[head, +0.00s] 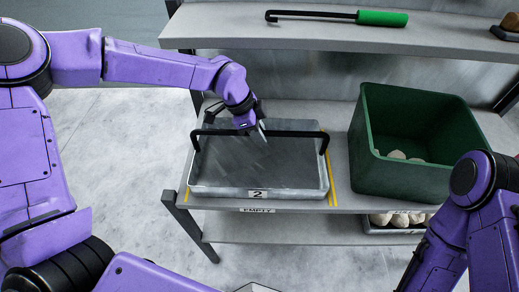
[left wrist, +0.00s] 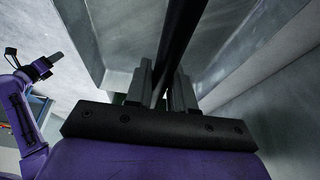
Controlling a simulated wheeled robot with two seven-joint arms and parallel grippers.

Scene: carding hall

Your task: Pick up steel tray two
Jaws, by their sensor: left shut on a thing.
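Steel tray two (head: 225,172) is a shallow grey metal tray with a "2" tag on its front edge. It sits on the middle shelf and looks empty. A black bar handle (head: 295,134) spans it from side to side. My left gripper (head: 262,132) is shut on the handle near its middle. In the left wrist view the dark handle (left wrist: 182,35) runs between the fingers of my left gripper (left wrist: 162,85). A purple arm of mine shows at the left of that view, its small dark gripper (left wrist: 42,66) not clear enough to judge.
A green bin (head: 400,180) with pale lumps stands right of the tray. Yellow lines (head: 331,180) and an "EMPTY" label (head: 257,210) mark the tray's place. The upper shelf (head: 300,32) overhangs behind, holding a green-handled hook tool (head: 380,18). Pale lumps (head: 395,219) lie in a lower tray.

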